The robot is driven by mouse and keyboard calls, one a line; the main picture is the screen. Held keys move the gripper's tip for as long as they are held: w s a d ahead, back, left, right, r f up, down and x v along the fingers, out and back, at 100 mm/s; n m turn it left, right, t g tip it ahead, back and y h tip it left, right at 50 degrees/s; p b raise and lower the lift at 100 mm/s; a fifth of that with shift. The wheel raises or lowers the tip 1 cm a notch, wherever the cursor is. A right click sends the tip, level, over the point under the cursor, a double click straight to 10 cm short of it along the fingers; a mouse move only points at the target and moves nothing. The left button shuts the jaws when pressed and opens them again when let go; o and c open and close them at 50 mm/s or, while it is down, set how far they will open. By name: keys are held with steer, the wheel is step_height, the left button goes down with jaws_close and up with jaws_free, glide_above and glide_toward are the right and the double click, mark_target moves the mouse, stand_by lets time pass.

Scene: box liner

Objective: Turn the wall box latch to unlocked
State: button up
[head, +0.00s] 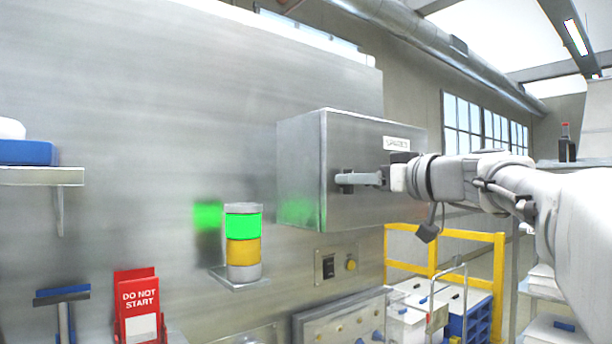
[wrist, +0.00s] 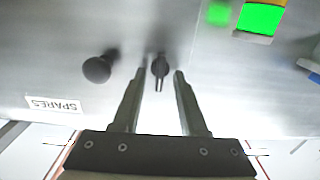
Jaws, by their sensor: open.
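The grey metal wall box (head: 350,140) is fixed to the steel wall, its door shut. The dark latch (wrist: 160,68) is on the door's face in the wrist view, with its narrow lever pointing toward my gripper's base in the picture. My gripper (wrist: 159,80) is open, one finger on each side of the latch, with a gap visible on both sides. Whether the fingertips touch the door I cannot tell. In the head view my gripper (head: 358,181) is in front of the door and largely hides the latch.
A round dark knob (wrist: 97,68) is left of the latch, near a SPARES label (wrist: 53,104). A green-lit stack light (head: 243,240) stands on a wall shelf below left of the box. A switch panel (head: 337,265) is below, and a yellow rail (head: 410,245) is behind.

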steer(key=shift+w+a, duration=0.2)
steer(key=shift+w, duration=0.1)
jaws_close()
steer(key=shift+m, duration=0.4)
steer(key=shift+w+d+f+m+b, duration=0.1)
steer(key=shift+m+b, duration=0.35)
steer(key=shift+m, duration=3.85)
steer(key=shift+d+f+m+b, duration=0.1)
steer(key=shift+m+b, duration=0.3)
steer(key=shift+m, duration=3.9)
